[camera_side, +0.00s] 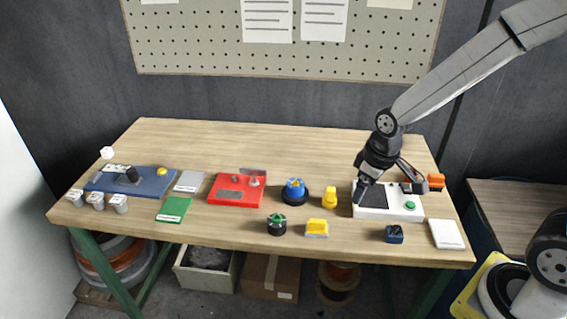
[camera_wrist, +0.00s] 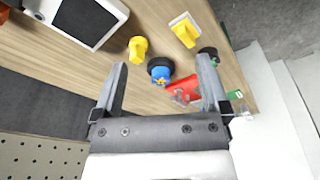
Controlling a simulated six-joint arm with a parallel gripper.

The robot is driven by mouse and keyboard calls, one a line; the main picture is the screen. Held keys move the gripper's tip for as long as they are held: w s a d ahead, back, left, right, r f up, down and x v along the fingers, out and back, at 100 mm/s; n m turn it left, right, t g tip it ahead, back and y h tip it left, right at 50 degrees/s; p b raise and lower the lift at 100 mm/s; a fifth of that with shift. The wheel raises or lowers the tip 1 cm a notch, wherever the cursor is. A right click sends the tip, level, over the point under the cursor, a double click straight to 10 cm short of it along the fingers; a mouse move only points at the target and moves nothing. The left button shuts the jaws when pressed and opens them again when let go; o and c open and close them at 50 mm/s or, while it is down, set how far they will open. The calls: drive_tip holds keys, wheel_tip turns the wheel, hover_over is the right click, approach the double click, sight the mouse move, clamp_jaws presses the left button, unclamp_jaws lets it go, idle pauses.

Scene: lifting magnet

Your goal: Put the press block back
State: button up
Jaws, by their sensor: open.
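I cannot tell for certain which piece is the press block. Candidates in the side view are a yellow block with a pale base (camera_side: 317,228) at the front edge, a small dark blue block (camera_side: 394,234) at the front right, and an orange block (camera_side: 436,181) at the back right. My gripper (camera_side: 388,190) is open over a white box (camera_side: 385,213) with a dark panel and a green button, partly hiding it. In the wrist view my gripper (camera_wrist: 162,62) has its fingers spread, with nothing held. The yellow block (camera_wrist: 184,32) and white box (camera_wrist: 47,10) lie beyond the fingers.
A yellow knob (camera_side: 330,197), a blue-topped round piece (camera_side: 295,191) and a green-topped knob (camera_side: 277,223) stand mid-table. A red plate (camera_side: 226,194), blue board (camera_side: 140,184) and several grey cylinders (camera_side: 96,201) are leftward. The table's back is clear.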

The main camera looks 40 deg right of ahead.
drive_tip(key=s, duration=0.2)
drive_tip(key=s+m, duration=0.1)
drive_tip(key=s, duration=0.1)
drive_tip(key=s+a+m, duration=0.1)
drive_tip(key=s, duration=0.1)
drive_tip(key=shift+f+t, duration=0.1)
drive_tip(key=shift+t, duration=0.2)
idle(0.9)
